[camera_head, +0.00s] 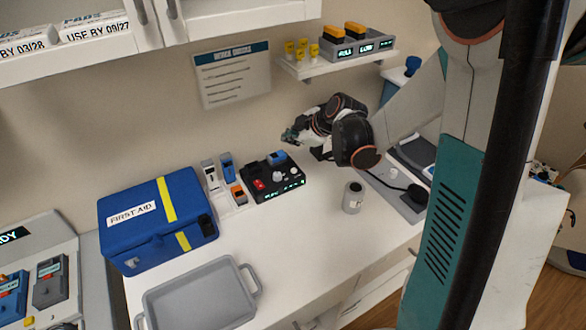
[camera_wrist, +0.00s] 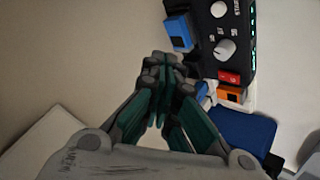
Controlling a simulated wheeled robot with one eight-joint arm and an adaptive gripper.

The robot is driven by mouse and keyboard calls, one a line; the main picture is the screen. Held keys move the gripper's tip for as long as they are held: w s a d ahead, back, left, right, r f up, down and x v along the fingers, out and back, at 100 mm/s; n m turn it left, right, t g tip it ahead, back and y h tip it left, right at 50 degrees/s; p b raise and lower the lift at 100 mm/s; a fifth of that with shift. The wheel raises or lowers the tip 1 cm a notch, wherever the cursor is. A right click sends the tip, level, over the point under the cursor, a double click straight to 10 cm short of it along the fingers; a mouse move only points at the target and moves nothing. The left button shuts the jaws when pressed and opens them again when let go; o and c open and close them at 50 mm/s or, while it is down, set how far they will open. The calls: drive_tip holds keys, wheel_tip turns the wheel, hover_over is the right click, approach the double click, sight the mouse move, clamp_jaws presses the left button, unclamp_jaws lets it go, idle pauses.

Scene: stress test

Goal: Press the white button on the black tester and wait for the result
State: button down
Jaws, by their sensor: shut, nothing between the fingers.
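The black tester (camera_head: 262,194) stands on the counter near the wall, with a lit green display on its front edge. It also shows at the top of the wrist view (camera_wrist: 241,30). On it are a round white button (camera_wrist: 218,9) with partly visible lettering, a larger white dial (camera_wrist: 224,48), a red part (camera_wrist: 228,76) and a blue block (camera_wrist: 178,32) at its edge. In the head view the white button (camera_head: 293,170) is near the tester's right end. My gripper (camera_head: 288,136) is shut and empty, above and behind the tester, apart from it. Its fingers show in the wrist view (camera_wrist: 164,62).
A small holder with blue and orange devices (camera_head: 238,193) stands left of the tester. A blue first aid bag (camera_head: 150,238) is farther left, a grey tray (camera_head: 200,298) in front. A grey cylinder (camera_head: 353,197) stands right. A shelf (camera_head: 335,66) hangs above my gripper.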

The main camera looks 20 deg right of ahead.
sight(292, 171)
wheel_tip(292, 171, down, 9)
drive_tip(key=b, duration=0.6)
drive_tip(key=shift+r+b, duration=0.1)
drive_tip(key=shift+b, duration=0.25)
idle(1.2)
drive_tip(key=shift+f+b, duration=0.4)
drive_tip(key=shift+f+b, duration=0.45)
idle(0.6)
drive_tip(key=shift+r, duration=0.1)
idle(0.3)
drive_tip(key=shift+r+p, duration=0.65)
drive_tip(key=shift+r, duration=0.15)
drive_tip(key=shift+r, duration=0.1)
